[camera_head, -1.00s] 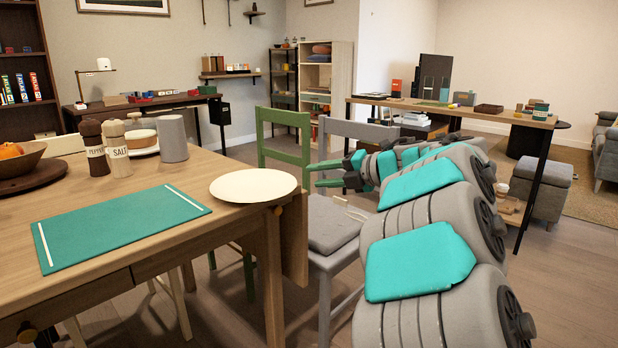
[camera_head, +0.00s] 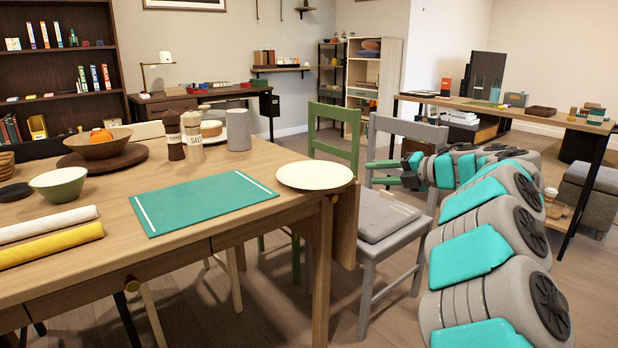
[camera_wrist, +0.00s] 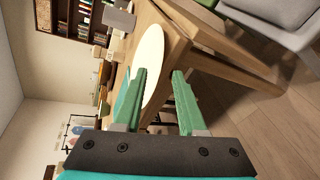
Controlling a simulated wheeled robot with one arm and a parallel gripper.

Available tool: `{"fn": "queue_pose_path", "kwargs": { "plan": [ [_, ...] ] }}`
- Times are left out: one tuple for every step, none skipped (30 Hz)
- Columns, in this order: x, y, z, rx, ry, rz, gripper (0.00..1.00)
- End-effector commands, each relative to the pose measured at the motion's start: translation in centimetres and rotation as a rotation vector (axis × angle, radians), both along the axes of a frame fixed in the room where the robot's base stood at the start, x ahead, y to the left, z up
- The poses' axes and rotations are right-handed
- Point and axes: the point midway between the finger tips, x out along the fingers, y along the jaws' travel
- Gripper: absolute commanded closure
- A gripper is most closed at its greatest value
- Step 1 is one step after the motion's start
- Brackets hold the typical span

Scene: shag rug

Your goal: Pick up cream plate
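The cream plate (camera_head: 314,176) lies flat at the right corner of the wooden table (camera_head: 240,235), close to the edge. In the wrist view the plate (camera_wrist: 151,58) shows beyond my fingers, on the table corner. My gripper (camera_head: 384,173) is to the right of the plate in the head view, past the table edge and in front of the grey chair. In the wrist view my gripper (camera_wrist: 160,75) has its two green fingers apart with nothing between them. It does not touch the plate.
A green placemat (camera_head: 203,203) lies left of the plate. Pepper and salt mills (camera_head: 193,136), a grey cup (camera_head: 238,130) and bowls stand farther back. A grey chair (camera_head: 385,215) and a green chair (camera_head: 335,125) stand close to the table's right side.

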Motion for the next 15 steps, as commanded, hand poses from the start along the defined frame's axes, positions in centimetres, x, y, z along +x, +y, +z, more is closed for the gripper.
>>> {"fn": "queue_pose_path", "kwargs": {
  "plan": [
    [0.3, 0.1, -0.2, 0.002, 0.002, 0.002, 0.6],
    [0.5, 0.2, -0.3, 0.004, 0.002, 0.002, 0.6],
    [0.8, 0.5, -0.5, 0.004, 0.002, 0.003, 0.6],
    [1.0, 0.7, -0.6, 0.004, 0.002, 0.005, 0.6],
    [1.2, 1.0, -0.7, 0.005, 0.003, 0.004, 0.6],
    [1.5, 1.3, -0.8, 0.004, 0.002, 0.005, 0.6],
    [1.7, 1.4, -0.9, 0.004, 0.002, 0.004, 0.6],
    [1.8, 1.6, -0.9, 0.004, 0.002, 0.003, 0.6],
    [2.0, 1.8, -1.0, 0.003, 0.001, 0.003, 0.6],
    [2.1, 1.9, -1.0, 0.003, 0.001, 0.002, 0.6],
    [2.2, 2.0, -1.1, 0.003, 0.001, 0.002, 0.6],
    [2.5, 2.3, -1.2, 0.003, 0.001, 0.002, 0.6],
    [2.7, 2.5, -1.3, 0.002, 0.0, 0.002, 0.6],
    [2.9, 2.8, -1.4, 0.002, 0.001, 0.003, 0.6],
    [3.2, 3.3, -1.6, 0.002, 0.0, 0.005, 0.6]
  ]
}}
